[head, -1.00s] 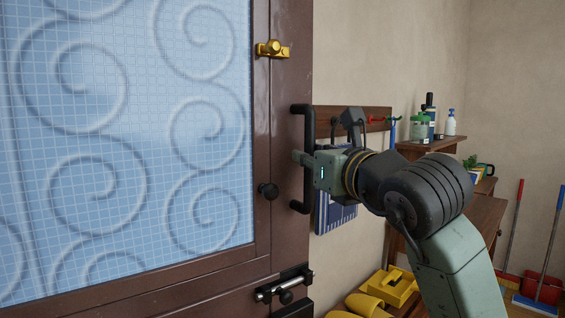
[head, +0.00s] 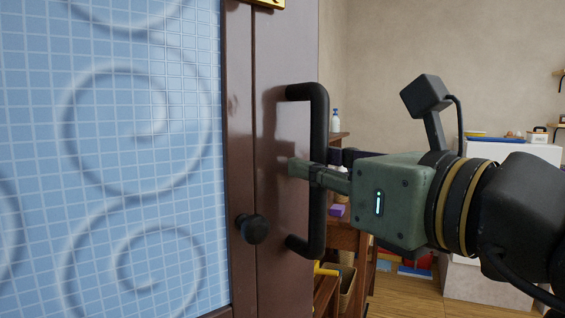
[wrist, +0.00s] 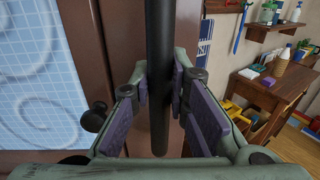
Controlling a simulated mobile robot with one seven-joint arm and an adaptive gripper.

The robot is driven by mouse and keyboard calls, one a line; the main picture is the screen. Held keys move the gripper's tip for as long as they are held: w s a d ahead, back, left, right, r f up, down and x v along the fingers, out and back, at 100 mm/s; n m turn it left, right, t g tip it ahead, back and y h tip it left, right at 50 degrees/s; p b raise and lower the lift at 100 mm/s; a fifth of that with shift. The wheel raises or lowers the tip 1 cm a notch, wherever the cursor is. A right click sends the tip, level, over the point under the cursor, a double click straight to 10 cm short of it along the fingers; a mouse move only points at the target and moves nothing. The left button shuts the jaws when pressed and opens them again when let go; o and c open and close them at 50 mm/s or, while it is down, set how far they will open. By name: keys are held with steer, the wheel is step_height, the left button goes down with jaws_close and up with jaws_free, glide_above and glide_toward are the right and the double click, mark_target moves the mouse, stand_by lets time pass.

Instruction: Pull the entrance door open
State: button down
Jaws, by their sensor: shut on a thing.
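The entrance door (head: 285,45) is brown with a blue scroll-patterned glass panel (head: 100,130). It fills the left of the head view. Its black vertical pull handle (head: 319,115) is a bar fixed at top and bottom. My gripper (head: 308,174) reaches the bar from the right at about mid-height. In the wrist view the handle (wrist: 159,60) runs between the two purple-padded fingers of my gripper (wrist: 160,95), which are shut around it. A round black knob (head: 253,229) sits left of the handle. Whether the door stands ajar cannot be told for certain.
A wooden desk (wrist: 270,92) with shelves stands beyond the handle, with bottles (wrist: 268,12) on a wall shelf above. A white cabinet (head: 500,220) stands at the right in the head view. Some wooden floor (head: 400,290) shows clear.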

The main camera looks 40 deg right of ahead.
steer(key=shift+s+r, duration=0.15)
steer(key=shift+s, duration=0.15)
steer(key=shift+w, duration=0.1)
steer(key=c, duration=1.5)
jaws_free()
steer(key=shift+c, duration=0.2)
steer(key=s+a, duration=0.1)
steer(key=s, duration=0.6)
steer(key=shift+s, duration=0.25)
